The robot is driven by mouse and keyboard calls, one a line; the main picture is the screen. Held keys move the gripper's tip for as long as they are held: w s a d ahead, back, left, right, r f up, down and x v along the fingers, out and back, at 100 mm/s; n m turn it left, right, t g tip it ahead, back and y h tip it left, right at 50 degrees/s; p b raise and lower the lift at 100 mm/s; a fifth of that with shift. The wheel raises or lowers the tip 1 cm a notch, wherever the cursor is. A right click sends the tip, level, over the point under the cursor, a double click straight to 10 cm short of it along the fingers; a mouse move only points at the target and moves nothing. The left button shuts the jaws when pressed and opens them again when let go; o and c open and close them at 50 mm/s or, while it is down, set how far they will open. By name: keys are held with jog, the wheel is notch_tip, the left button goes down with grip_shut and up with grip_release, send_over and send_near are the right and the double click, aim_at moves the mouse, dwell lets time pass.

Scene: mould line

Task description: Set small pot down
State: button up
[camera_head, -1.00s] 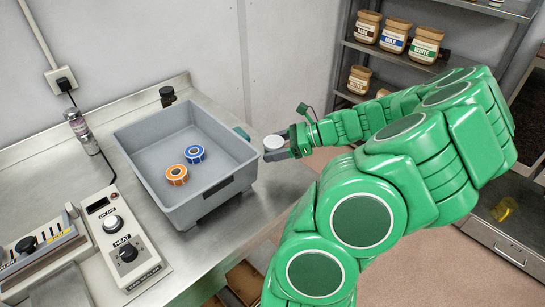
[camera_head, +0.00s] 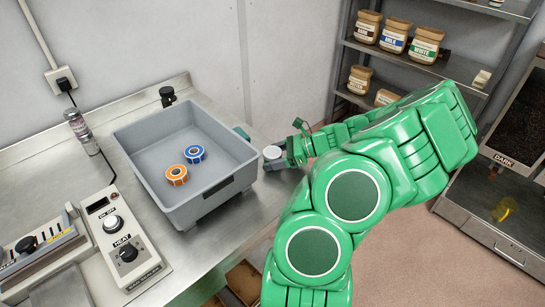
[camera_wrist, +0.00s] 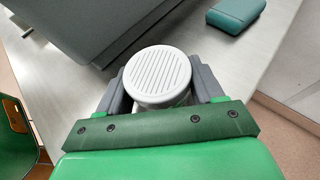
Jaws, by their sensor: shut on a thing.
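The small pot (camera_head: 272,153) has a round white, ribbed lid, which shows clearly in the wrist view (camera_wrist: 158,75). My gripper (camera_head: 274,163) is shut on it, with one grey finger on each side of the pot in the wrist view. The pot is upright, just right of the grey tub, over the right end of the steel bench (camera_head: 255,200). Its underside is hidden, so I cannot tell whether it touches the bench top.
The grey tub (camera_head: 245,176) holds an orange roll (camera_head: 177,175) and a blue roll (camera_head: 195,153). A teal block (camera_wrist: 236,14) lies on the bench near the pot. A heat control box (camera_head: 122,240) stands at left. Shelves with labelled jars (camera_head: 395,37) are at back right.

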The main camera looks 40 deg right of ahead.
jog(key=o, duration=1.1)
jog(key=shift+f, duration=0.1)
jog(key=v, duration=1.2)
